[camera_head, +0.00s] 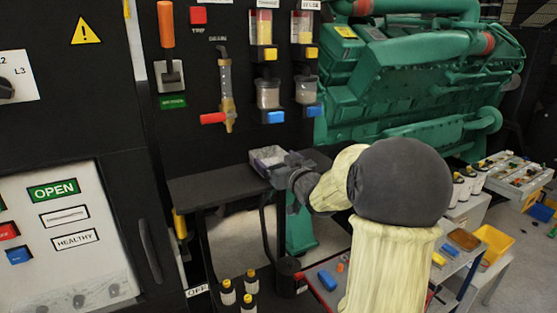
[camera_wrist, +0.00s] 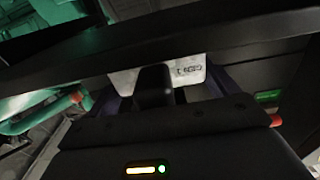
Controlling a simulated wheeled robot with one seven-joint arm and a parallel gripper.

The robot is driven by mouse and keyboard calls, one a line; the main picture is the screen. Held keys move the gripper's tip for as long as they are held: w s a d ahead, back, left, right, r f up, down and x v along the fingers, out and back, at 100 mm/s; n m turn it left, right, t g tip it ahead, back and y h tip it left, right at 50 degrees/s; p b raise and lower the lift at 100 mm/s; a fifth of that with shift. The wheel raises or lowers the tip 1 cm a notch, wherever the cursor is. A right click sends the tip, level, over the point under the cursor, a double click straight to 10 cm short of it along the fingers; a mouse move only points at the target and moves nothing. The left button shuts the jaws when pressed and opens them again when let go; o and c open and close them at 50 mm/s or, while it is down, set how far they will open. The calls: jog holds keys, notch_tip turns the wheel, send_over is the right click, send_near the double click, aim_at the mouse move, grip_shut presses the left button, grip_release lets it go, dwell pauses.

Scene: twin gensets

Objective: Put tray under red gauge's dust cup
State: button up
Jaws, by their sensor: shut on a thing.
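My gripper (camera_head: 284,170) is shut on a small grey tray (camera_head: 266,155) at the right part of a dark shelf (camera_head: 215,184). I cannot tell whether the tray touches the shelf. The tray's pale, lettered wall (camera_wrist: 193,72) shows behind a dark finger in the wrist view. Two clear dust cups hang on the dark panel above the shelf: a left cup (camera_head: 268,94) and a right cup (camera_head: 306,92). Each has a banded gauge above it, a left gauge (camera_head: 264,27) and a right gauge (camera_head: 302,27). I cannot tell which gauge is the red one. The tray is below the cups.
A sight tube (camera_head: 227,95) with a red handle (camera_head: 212,118) hangs left of the cups. A green engine (camera_head: 410,80) stands behind on the right. Several bottles (camera_head: 248,284) stand below the shelf. The shelf's left part is clear.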

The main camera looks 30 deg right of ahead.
jog(key=shift+w+d+f, duration=0.1)
jog(key=shift+f, duration=0.1)
jog(key=o, duration=0.9)
jog(key=shift+r, duration=0.1)
jog(key=shift+r, duration=0.2)
jog(key=shift+s+f, duration=0.2)
jog(key=s+b, duration=0.2)
jog(key=s, duration=0.3)
jog(key=s+b, duration=0.2)
jog(key=s, duration=0.4)
jog(key=shift+s+d, duration=0.2)
jog(key=shift+s, duration=0.1)
